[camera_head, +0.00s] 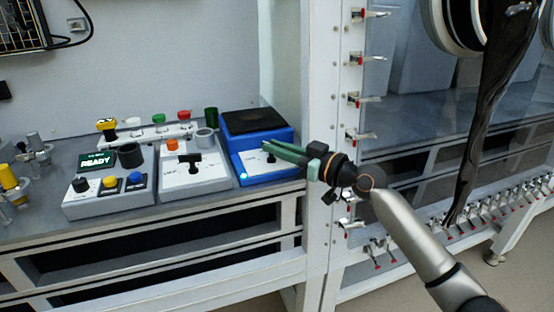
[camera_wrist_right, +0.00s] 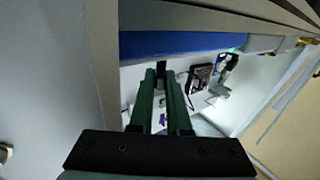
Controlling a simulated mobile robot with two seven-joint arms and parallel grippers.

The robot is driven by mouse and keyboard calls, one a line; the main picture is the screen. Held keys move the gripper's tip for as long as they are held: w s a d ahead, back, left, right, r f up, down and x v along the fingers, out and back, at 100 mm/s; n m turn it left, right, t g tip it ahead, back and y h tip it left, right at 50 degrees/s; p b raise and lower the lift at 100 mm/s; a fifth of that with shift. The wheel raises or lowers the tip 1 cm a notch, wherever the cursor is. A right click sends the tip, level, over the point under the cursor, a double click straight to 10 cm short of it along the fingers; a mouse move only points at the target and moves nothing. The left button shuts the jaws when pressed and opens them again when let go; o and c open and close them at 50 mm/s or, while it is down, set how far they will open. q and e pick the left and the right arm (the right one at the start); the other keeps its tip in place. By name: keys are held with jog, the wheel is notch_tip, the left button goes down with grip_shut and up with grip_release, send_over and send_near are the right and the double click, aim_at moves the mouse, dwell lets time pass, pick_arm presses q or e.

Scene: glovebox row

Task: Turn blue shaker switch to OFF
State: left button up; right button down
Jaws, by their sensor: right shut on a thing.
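The blue shaker (camera_head: 284,136) with a black top pad (camera_head: 252,120) stands at the right end of the bench in the head view. Its sloped front has a white label plate and a small lit light (camera_head: 243,176) at lower left. My right gripper (camera_head: 268,149) reaches in from the right with green fingers, shut on the dark shaker switch (camera_head: 271,159), which is partly hidden by the fingers. In the right wrist view my fingers (camera_wrist_right: 162,75) are close together around a small dark piece, below the shaker's blue body (camera_wrist_right: 180,44). The switch's marking is unreadable. My left gripper is not in view.
A white device with a black T-shaped knob (camera_head: 190,160) stands left of the shaker. Further left is a box with a READY screen (camera_head: 96,161) and coloured knobs. A white frame post (camera_head: 322,100) with clamps stands close to the right of the shaker.

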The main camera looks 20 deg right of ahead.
dwell(0.3)
jog(key=c, duration=1.2)
grip_release()
jog(key=shift+o, duration=0.2)
